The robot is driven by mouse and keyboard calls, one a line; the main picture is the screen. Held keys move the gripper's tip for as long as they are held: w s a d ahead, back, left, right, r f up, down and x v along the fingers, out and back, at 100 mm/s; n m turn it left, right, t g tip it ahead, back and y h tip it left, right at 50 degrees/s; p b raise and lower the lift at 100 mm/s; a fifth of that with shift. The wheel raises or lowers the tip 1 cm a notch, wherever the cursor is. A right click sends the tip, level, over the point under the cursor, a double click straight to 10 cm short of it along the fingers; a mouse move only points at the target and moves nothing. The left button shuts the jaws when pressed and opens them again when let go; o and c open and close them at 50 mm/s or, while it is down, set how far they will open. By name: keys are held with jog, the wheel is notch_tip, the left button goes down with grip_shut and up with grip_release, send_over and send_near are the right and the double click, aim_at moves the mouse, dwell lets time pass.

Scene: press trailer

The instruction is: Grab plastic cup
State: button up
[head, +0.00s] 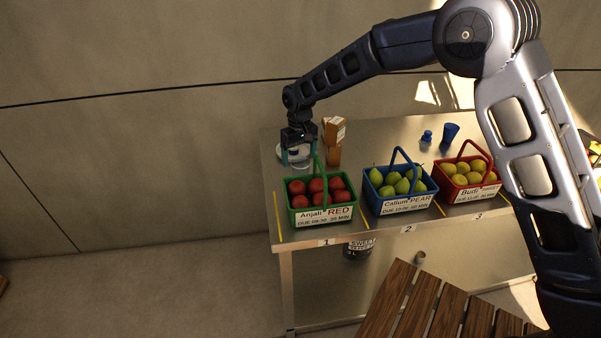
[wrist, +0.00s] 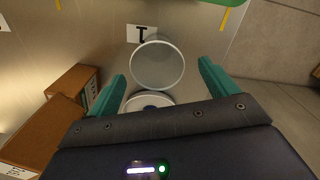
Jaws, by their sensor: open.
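A clear plastic cup (wrist: 157,66) shows in the wrist view as a round see-through shape between the fingers. In the wrist view the open fingers (wrist: 163,70) stand on either side of the cup, with gaps showing. In the head view the cup is hard to make out behind the fingers.
The green basket of red fruit (head: 319,195) stands in front of my gripper. Brown boxes (head: 334,131) are close behind and to the right. The blue basket (head: 402,188), red basket (head: 470,175) and a blue cup (head: 449,133) stand farther right on the metal table (head: 385,133).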

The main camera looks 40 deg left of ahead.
aim_at(300, 163)
notch_tip(300, 163, down, 4)
jog(key=shift+w+d, duration=0.1)
jog(key=shift+d, duration=0.05)
jog(key=c, duration=1)
jog(key=shift+c, duration=0.2)
jog(key=shift+r, duration=0.15)
